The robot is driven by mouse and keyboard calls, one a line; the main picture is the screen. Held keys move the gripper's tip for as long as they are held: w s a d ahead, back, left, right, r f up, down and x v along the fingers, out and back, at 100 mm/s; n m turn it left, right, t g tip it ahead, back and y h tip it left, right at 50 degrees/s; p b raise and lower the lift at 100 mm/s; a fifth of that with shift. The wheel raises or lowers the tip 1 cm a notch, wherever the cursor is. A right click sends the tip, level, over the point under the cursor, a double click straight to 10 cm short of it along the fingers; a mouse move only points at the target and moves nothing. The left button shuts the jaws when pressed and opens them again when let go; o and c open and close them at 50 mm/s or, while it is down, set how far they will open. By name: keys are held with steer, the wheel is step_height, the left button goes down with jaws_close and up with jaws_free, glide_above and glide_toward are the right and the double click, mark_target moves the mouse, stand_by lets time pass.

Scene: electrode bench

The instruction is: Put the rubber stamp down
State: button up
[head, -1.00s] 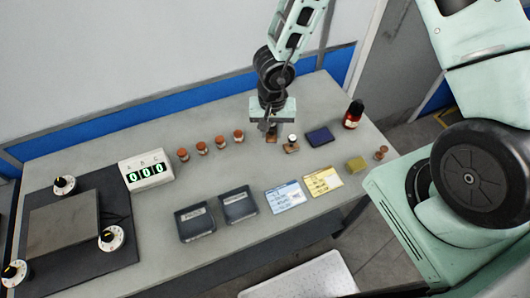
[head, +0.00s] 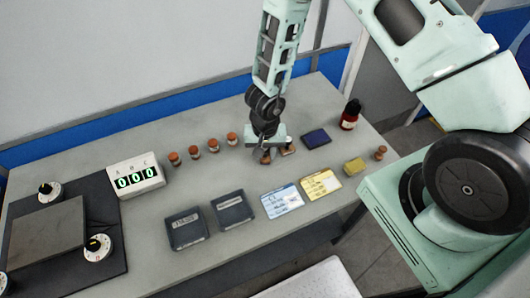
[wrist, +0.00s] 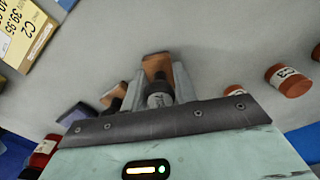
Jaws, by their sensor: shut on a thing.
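My gripper (head: 266,155) is shut on a rubber stamp (wrist: 156,66), which has a wooden base and a dark handle with a grey, lettered end. In the wrist view the stamp sits between the two fingers, base pointing away from the palm. In the head view the gripper is low over the bench behind the cards and mostly hides the stamp. I cannot tell whether its base touches the bench. A second stamp (head: 288,150) with a wooden base stands close to the right of the gripper; it also shows in the wrist view (wrist: 112,95).
A dark blue pad (head: 317,138) and a red bottle (head: 349,118) lie to the right. Several orange-capped vials (head: 213,145) stand left. Blue (head: 283,201) and yellow (head: 319,185) cards and dark trays (head: 187,230) are in front. Bare bench (head: 235,172) shows left of the gripper.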

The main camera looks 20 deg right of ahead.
steer(key=shift+f, duration=0.15)
steer(key=o, duration=0.8)
